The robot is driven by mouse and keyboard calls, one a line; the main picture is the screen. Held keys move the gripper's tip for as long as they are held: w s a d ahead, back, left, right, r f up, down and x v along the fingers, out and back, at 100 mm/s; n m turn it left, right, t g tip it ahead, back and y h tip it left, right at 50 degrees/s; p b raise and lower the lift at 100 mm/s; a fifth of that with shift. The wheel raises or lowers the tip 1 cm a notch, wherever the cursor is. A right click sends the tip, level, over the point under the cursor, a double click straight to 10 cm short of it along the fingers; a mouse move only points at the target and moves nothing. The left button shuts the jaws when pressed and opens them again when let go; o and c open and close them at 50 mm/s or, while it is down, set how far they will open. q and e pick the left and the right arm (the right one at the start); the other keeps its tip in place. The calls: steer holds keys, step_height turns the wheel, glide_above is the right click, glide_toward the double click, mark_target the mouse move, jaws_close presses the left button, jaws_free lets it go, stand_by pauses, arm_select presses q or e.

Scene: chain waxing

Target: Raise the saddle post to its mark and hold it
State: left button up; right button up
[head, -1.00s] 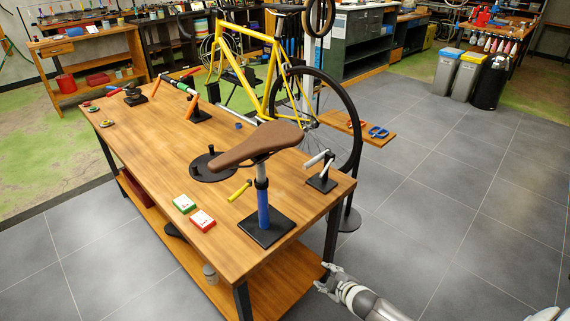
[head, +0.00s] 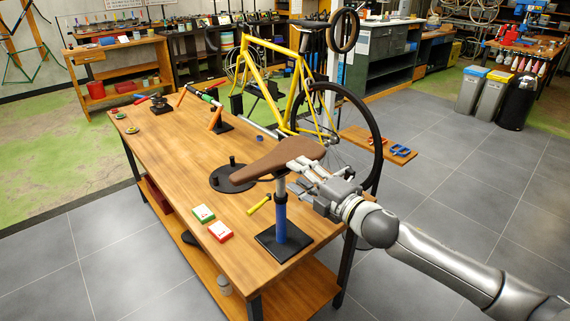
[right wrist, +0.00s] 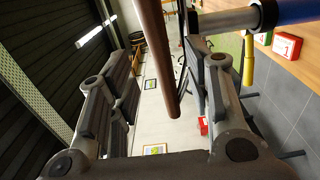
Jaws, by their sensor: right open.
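The brown saddle (head: 268,160) sits on top of a silver post (head: 281,189) that rises from a blue tube (head: 280,225) on a black square base plate near the front right of the bench. My right gripper (head: 300,176) is open at the right side of the post, just under and beside the saddle. In the right wrist view the saddle (right wrist: 158,55) runs between the spread fingers, and the silver post (right wrist: 228,20) and blue tube (right wrist: 295,10) lie at the top right. I cannot tell whether a finger touches the post. My left gripper is out of view.
A black round plate (head: 230,178) lies behind. The yellow bike (head: 262,75) stands beyond the bench.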

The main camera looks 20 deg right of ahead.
mark_target(282, 163)
steer(key=p+x, duration=0.2)
steer(key=x, duration=0.5)
steer(key=shift+w+a, duration=0.1)
steer(key=shift+w, duration=0.3)
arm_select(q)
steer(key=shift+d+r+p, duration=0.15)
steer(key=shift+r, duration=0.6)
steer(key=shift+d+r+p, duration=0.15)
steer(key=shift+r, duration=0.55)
arm_select(e)
steer(key=shift+w+a, duration=0.25)
steer(key=shift+w, duration=0.35)
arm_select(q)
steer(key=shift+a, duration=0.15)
arm_select(e)
jaws_close()
